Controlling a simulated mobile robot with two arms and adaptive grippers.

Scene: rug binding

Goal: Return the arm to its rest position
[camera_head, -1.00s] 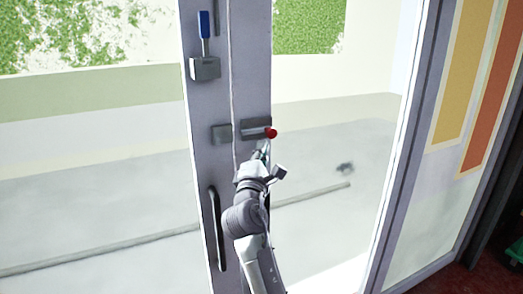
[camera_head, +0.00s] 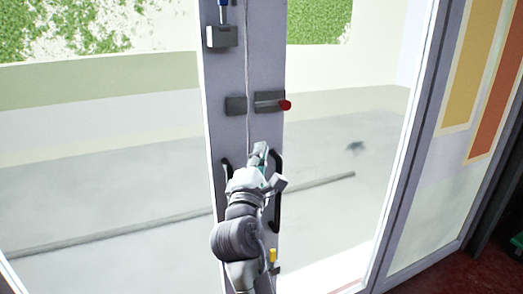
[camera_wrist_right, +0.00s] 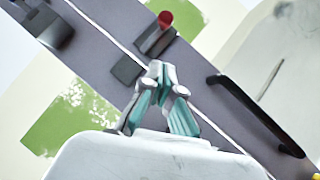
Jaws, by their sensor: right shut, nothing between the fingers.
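My right gripper (camera_head: 260,152) is in front of the grey door frame (camera_head: 228,72), below the latch and near the door handles. In the right wrist view the right gripper (camera_wrist_right: 156,70) has its fingertips together with nothing between them. The latch (camera_head: 268,102) has a red knob (camera_head: 286,105) at its right end, and both stand clear of the gripper. The red knob also shows in the right wrist view (camera_wrist_right: 165,19). My left gripper is not in view.
A black handle (camera_head: 277,200) is just right of my right gripper, and another handle (camera_head: 226,172) is partly hidden at its left. Glass panes lie on both sides. A yellow piece (camera_head: 272,255) is low on the frame.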

